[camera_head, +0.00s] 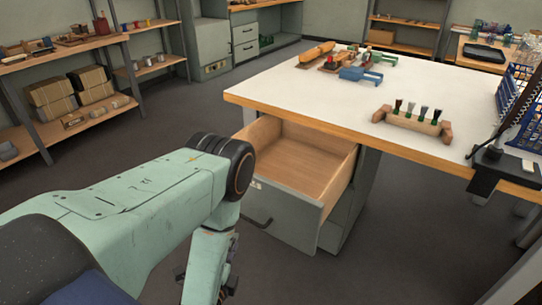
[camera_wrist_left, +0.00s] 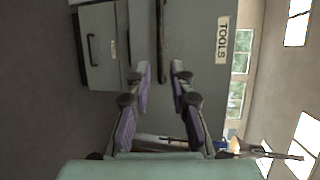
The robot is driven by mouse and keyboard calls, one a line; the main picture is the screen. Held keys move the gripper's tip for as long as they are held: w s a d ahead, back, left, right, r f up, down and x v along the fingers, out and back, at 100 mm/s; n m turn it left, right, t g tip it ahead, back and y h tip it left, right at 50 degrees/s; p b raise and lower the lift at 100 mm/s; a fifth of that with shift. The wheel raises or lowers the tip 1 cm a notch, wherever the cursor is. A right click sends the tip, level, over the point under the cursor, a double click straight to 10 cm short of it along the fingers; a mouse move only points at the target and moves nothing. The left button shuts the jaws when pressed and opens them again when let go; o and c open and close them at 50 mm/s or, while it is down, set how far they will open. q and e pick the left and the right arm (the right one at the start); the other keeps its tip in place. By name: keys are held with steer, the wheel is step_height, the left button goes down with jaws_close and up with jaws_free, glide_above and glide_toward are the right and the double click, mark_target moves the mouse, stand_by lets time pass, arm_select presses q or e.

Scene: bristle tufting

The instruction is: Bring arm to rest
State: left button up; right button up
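My left arm (camera_head: 150,210) comes in from the left, a pale green link with a dark elbow joint, bent downward in front of the open drawer. My left gripper is low at the bottom of the head view, mostly hidden by the arm. A grey cabinet front (camera_wrist_left: 200,50) with a TOOLS label (camera_wrist_left: 222,40) shows beyond the fingers. My right gripper is not in view.
The pulled-out drawer (camera_head: 285,210) is empty and juts from under the white-topped table (camera_head: 320,90). On the table are a wooden block with several brush tufts (camera_head: 415,121), blue fixtures (camera_head: 360,75) and a blue rack (camera_head: 520,90). Shelves (camera_head: 70,90) stand left; open floor lies between.

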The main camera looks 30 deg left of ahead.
arm_select(q)
steer(key=s+d+f+n+g+h, duration=0.2)
steer(key=s+d+f+n+g, duration=0.2)
steer(key=s+f+n+g, duration=0.5)
steer(key=s+d+n+g+h, duration=0.1)
steer(key=s+d+n+g, duration=0.15)
steer(key=s, duration=0.35)
steer(key=s+d+n+g+h, duration=0.1)
steer(key=s+n+g, duration=0.15)
steer(key=s, duration=0.35)
steer(key=shift+n+g+h, duration=0.5)
steer(key=shift+n, duration=0.3)
steer(key=r, duration=0.1)
steer(key=d+r, duration=0.1)
steer(key=r, duration=0.1)
steer(key=s+d+r, duration=0.1)
steer(key=r, duration=0.1)
steer(key=shift+d+r, duration=0.15)
steer(key=shift+d, duration=0.05)
